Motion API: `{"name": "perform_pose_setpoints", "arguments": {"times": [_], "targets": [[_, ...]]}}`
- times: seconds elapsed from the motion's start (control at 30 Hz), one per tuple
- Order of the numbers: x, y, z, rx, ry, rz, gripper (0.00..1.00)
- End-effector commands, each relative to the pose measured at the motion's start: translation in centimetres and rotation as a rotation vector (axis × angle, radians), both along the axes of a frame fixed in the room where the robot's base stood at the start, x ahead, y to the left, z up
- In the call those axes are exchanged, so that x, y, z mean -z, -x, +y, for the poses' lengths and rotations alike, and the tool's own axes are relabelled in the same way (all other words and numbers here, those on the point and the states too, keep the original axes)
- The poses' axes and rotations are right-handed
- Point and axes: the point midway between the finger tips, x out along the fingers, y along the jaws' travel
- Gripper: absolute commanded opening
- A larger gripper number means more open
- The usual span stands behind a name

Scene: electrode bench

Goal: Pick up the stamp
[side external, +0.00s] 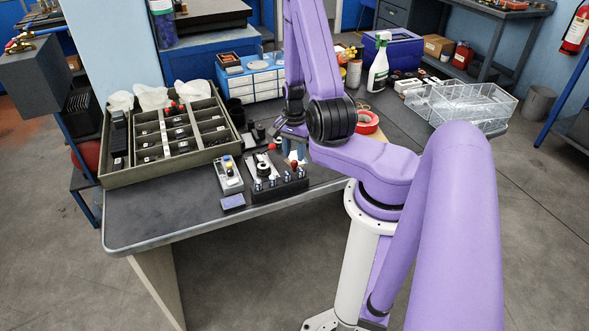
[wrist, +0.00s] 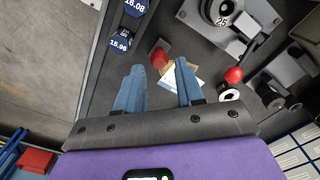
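My gripper (wrist: 160,68) is open, with its two blue fingers apart. In the wrist view a small red piece (wrist: 159,57) shows just beyond and between the fingertips. Next to it lies a flat tan and white piece (wrist: 173,78), partly covered by the right finger. The red piece may be the stamp, but its shape is too small to be sure. No contact with the fingers is clear.
A lever device with a red knob (wrist: 233,75) and a round dial marked 25 (wrist: 222,14) stands close to the right. On the bench (side external: 150,222) stand a divided tray (side external: 113,177) and a black knobbed block (side external: 283,190).

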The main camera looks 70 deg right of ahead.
Motion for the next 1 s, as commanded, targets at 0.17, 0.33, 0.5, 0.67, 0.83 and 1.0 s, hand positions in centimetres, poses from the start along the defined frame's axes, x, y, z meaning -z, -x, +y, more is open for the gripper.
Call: {"name": "perform_pose_setpoints", "arguments": {"times": [0.17,0.33,0.5,0.67,0.83,1.0], "targets": [[2.2,0.2,-0.1,0.001,-0.003,0.003,0.37],[3.6,0.1,-0.1,0.0,-0.002,0.002,0.37],[4.0,0.1,-0.1,0.0,0.0,0.0,0.37],[4.0,0.1,-0.1,0.0,0.0,0.0,0.37],[4.0,0.1,-0.1,0.0,0.0,0.0,0.0],[4.0,0.1,-0.1,0.0,0.0,0.0,0.0]]}}
